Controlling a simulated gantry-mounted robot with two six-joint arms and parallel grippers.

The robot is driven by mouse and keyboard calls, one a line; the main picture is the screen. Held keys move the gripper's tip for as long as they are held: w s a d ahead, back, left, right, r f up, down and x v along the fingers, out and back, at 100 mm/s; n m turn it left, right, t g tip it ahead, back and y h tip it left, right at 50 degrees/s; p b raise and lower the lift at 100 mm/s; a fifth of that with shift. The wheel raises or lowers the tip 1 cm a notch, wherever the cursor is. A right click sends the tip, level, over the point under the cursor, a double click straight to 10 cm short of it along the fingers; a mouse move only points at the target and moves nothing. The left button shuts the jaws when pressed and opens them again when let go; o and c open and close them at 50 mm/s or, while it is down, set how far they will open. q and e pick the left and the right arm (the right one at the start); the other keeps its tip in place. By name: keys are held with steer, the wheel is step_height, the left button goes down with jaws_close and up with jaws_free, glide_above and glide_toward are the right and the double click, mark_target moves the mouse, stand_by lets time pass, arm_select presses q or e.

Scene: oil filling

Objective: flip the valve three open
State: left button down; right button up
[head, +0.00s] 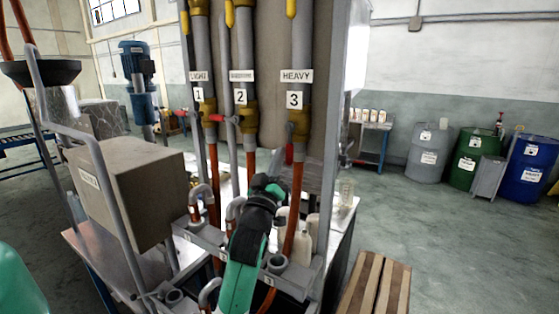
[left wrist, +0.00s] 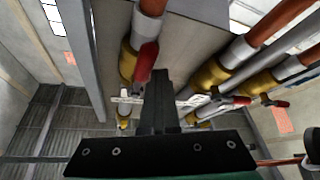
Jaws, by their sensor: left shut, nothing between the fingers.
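Valve three is a brass valve (head: 298,121) on the pipe labelled HEAVY 3 in the head view. Its red handle (head: 289,153) points down along the pipe. My left gripper (head: 277,186) is just below this handle, its dark fingers shut and empty. In the left wrist view the shut fingers (left wrist: 158,80) reach up beside a red handle (left wrist: 145,62) on the nearest brass valve (left wrist: 127,58). I cannot tell whether they touch it. My right gripper is not in view.
Valves one (head: 207,110) and two (head: 248,115) stand to the left, with red handles sticking out sideways. A grey box (head: 125,190) is further left. White bottles (head: 303,245) stand behind the nozzle rack (head: 245,255). A wooden pallet (head: 375,287) lies at lower right.

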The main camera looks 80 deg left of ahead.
arm_select(q)
steer(key=shift+w+d+f, duration=0.1)
steer(key=shift+w+d, duration=0.1)
steer(key=shift+w, duration=0.15)
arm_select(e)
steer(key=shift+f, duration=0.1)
arm_select(q)
steer(key=s+a+p, duration=0.1)
steer(key=s+a, duration=0.1)
steer(key=s, duration=0.2)
steer(key=s+d, duration=0.2)
steer(key=d, duration=0.7)
steer(key=shift+s, duration=0.3)
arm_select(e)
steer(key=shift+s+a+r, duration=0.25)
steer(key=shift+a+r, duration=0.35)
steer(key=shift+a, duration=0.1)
